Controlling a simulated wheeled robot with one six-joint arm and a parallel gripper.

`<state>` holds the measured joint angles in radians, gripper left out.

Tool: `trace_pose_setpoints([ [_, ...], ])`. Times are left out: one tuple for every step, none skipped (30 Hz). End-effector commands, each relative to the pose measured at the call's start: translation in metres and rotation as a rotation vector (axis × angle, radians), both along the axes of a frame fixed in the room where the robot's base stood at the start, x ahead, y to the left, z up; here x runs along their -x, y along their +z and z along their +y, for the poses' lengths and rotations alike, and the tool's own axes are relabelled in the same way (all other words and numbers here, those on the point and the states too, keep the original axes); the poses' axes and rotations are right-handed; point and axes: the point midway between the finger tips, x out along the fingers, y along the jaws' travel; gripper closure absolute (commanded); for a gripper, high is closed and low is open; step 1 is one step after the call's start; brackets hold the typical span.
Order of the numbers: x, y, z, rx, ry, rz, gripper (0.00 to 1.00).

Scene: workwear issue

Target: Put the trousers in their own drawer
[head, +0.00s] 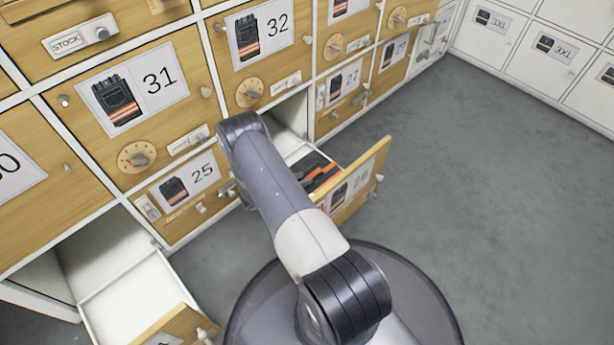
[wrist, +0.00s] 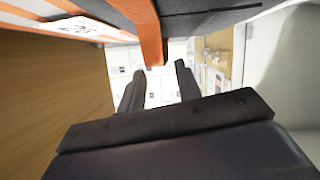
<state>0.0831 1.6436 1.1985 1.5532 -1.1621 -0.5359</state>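Dark trousers with orange bands (head: 318,174) lie in an open drawer with a wooden front (head: 372,168). The picture label on that front is seen at a slant, its number hard to read. In the wrist view the trousers (wrist: 118,14) fill the top, with a white tag that seems to read 26 and an orange strap hanging down. My gripper (wrist: 158,72) has its two dark fingers apart, with a clear gap between them; the strap's end shows just above the gap. I cannot tell whether it touches them. In the head view my arm hides the gripper.
Another open drawer (head: 140,300) at lower left looks empty where visible. Shut wooden drawers numbered 31 (head: 128,88), 32 (head: 258,35) and 25 (head: 187,185) stand around, with knobs and dials. White lockers (head: 555,48) line the right; the grey floor between is clear.

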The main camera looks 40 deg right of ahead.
Motion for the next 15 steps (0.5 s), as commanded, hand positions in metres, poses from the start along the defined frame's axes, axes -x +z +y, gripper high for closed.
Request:
trace_pose_setpoints([
  [-0.001, 0.009, 0.012, 0.000, 0.005, 0.000, 0.68],
  [0.000, 0.012, 0.019, 0.000, 0.005, 0.000, 0.68],
  [0.001, 0.015, 0.027, 0.000, 0.006, 0.001, 0.68],
  [0.001, 0.017, 0.033, 0.000, 0.006, 0.001, 0.68],
  [0.002, 0.019, 0.039, -0.001, 0.004, 0.000, 0.68],
  [0.002, 0.022, 0.047, 0.000, 0.006, 0.001, 0.68],
  [0.002, 0.024, 0.052, 0.000, 0.004, 0.001, 0.68],
  [0.003, 0.026, 0.057, 0.000, 0.005, 0.000, 0.68],
  [0.003, 0.028, 0.063, 0.000, 0.004, 0.001, 0.68],
  [0.003, 0.029, 0.066, 0.001, 0.002, 0.000, 0.68],
  [0.003, 0.031, 0.070, 0.000, 0.003, 0.000, 0.68],
  [0.004, 0.032, 0.074, 0.000, 0.002, 0.000, 0.68],
  [0.004, 0.033, 0.076, 0.000, 0.001, 0.001, 0.68],
  [0.004, 0.033, 0.078, 0.000, 0.001, 0.000, 0.68],
  [0.005, 0.034, 0.080, 0.000, 0.001, 0.001, 0.68],
])
